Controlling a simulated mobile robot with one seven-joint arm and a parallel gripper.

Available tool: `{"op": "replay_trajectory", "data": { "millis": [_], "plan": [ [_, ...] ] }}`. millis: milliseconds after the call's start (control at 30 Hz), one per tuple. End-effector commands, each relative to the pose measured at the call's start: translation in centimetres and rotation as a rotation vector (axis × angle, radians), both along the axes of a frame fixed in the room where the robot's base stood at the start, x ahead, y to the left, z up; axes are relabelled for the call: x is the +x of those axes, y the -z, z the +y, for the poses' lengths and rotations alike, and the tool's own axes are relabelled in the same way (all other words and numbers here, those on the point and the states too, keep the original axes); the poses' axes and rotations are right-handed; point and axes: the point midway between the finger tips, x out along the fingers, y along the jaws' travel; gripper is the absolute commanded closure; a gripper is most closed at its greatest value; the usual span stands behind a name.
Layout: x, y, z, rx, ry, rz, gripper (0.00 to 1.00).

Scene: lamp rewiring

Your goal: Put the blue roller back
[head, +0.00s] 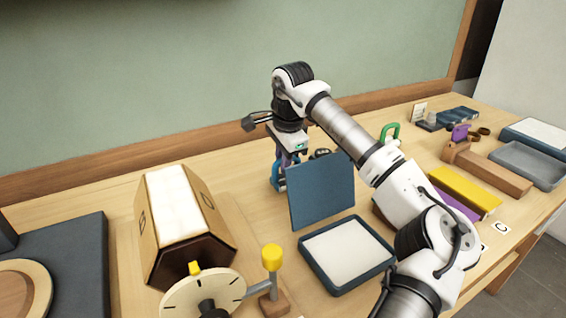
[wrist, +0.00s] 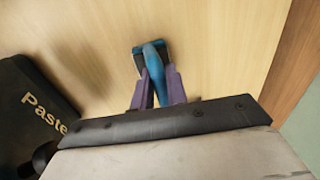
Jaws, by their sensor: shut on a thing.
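The blue roller (wrist: 152,54) is between the purple fingers of my gripper (wrist: 158,88) in the wrist view. My gripper is shut on its blue handle, and the roller's end points away from the wrist over bare wood. In the head view, my gripper (head: 287,158) points down behind the upright blue panel, with the blue roller (head: 277,178) partly showing at the panel's left edge. The panel hides part of that area. I cannot tell whether the roller touches the table.
A dark box marked "Paste" (wrist: 36,98) is left of my gripper. The blue panel (head: 322,190) stands behind a white-filled tray (head: 345,252). A hexagonal drum (head: 183,212), dial (head: 203,296) and yellow knob (head: 271,258) are nearer. A yellow block (head: 465,190) lies right.

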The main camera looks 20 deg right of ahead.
Motion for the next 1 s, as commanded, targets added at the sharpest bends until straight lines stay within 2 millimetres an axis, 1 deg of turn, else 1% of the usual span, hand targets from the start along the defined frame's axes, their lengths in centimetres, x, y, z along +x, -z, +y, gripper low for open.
{"op": "replay_trajectory", "data": {
  "millis": [33,100,300,433,467,600,867,1000],
  "plan": [
    [-0.05,0.6,0.05,0.003,-0.002,0.001,1.0],
    [-0.03,0.91,0.03,0.0,0.0,-0.001,1.0],
    [-0.02,0.91,0.02,0.0,0.0,-0.001,1.0],
    [-0.02,1.34,0.01,0.0,0.0,-0.001,1.0],
    [-0.02,1.27,0.01,0.0,0.0,-0.001,0.83],
    [-0.02,1.23,0.02,0.0,0.0,-0.001,0.64],
    [-0.02,1.18,0.03,0.0,0.0,-0.001,0.63],
    [-0.08,0.49,-0.01,-0.001,0.0,-0.001,0.63]
  ]
}}
